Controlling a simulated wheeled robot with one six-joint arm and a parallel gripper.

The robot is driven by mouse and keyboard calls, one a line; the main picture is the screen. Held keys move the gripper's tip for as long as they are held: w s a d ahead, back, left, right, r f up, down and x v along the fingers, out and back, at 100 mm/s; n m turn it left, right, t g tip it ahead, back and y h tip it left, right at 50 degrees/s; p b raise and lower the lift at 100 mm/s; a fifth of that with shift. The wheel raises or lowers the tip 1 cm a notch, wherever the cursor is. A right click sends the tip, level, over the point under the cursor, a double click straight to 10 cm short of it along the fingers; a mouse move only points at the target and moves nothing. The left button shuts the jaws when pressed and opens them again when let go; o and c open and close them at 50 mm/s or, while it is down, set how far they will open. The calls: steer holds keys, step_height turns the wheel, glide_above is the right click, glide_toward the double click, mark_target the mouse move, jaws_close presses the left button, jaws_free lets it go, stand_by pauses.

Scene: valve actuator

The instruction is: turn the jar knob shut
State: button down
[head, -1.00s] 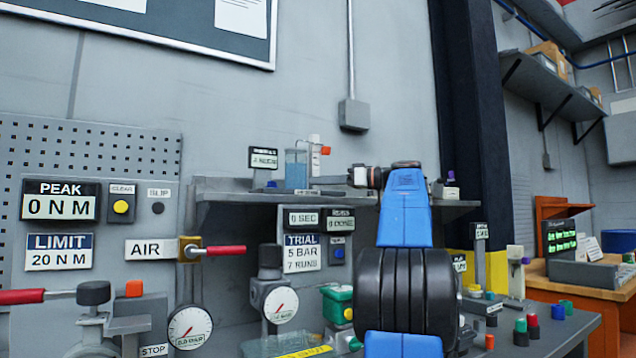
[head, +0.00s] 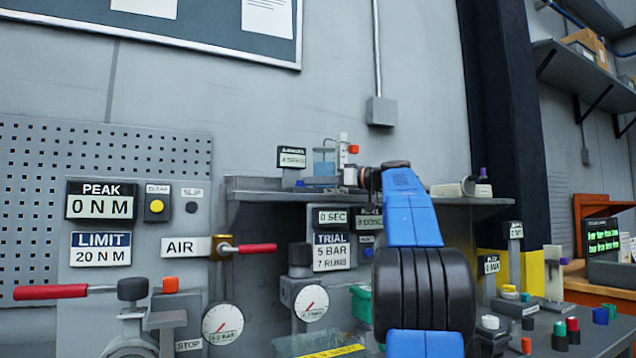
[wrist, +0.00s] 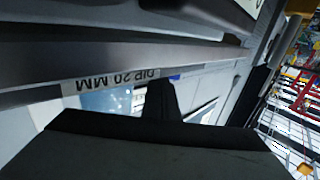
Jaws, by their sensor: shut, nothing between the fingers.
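The jar (head: 325,161) is a small clear vessel with bluish liquid, on the grey shelf at the back. A small orange-red knob (head: 353,149) sits at its upper right, beside a pale upright post. My gripper (head: 338,180) is low in front of the jar's right side, below the knob and apart from it. Its fingers are small and partly hard to make out there. In the wrist view my gripper (wrist: 160,92) shows as a dark shut finger shape with nothing held, before an upside-down label reading DIP 20 MM (wrist: 112,84). I cannot make out the knob in the wrist view.
The shelf (head: 258,194) runs behind my arm, with a small sign (head: 291,157) left of the jar. A red-handled air valve (head: 247,248), gauges and a panel stand at left. Coloured caps (head: 573,325) stand on the bench at right.

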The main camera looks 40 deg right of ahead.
steer(key=shift+w, duration=0.35)
stand_by(0.5)
steer(key=shift+w+r, duration=0.1)
steer(key=shift+w, duration=0.2)
steer(key=shift+w+d+r, duration=0.1)
steer(key=shift+w+d, duration=0.1)
steer(key=shift+w, duration=0.35)
steer(key=shift+w+r, duration=0.15)
